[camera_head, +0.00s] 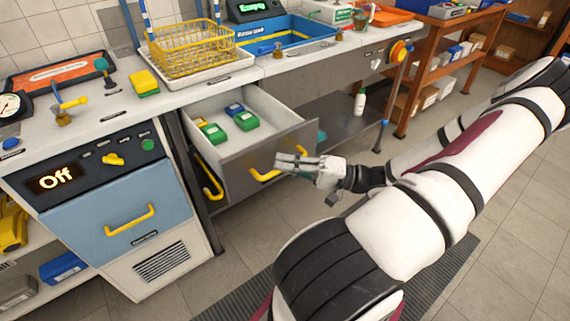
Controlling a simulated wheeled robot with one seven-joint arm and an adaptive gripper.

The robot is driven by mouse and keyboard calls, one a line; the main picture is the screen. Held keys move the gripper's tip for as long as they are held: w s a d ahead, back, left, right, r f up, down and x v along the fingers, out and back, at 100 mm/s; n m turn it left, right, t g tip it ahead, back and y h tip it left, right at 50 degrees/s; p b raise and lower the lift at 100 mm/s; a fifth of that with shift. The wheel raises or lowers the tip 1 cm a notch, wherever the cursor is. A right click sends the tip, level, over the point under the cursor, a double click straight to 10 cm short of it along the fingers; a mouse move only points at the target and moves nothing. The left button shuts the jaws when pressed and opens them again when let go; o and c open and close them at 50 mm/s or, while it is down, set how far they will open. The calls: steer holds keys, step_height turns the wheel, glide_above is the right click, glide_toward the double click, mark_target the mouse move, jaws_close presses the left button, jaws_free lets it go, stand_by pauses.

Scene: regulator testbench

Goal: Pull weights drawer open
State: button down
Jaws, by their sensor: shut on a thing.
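The weights drawer (236,160) is a grey drawer under the bench, pulled out, with its inside in view. Green and blue blocks (215,133) lie in it. Its yellow handle (262,177) is on the front panel. My gripper (284,166) is at the right part of this handle, with its fingers shut on it. My arm reaches in from the right. The fingertips are small in view and partly cover the handle's right end.
A blue drawer (125,222) with a yellow handle is at the left, under a panel reading "Off". A yellow wire basket (190,48) and a blue tray (285,33) stand on the bench. A lower shelf with a white bottle (360,102) is right of the open drawer. Floor in front is free.

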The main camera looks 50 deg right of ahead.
steer(key=c, duration=1.7)
jaws_free()
steer(key=shift+o, duration=0.2)
steer(key=shift+d, duration=0.1)
steer(key=v, duration=1.2)
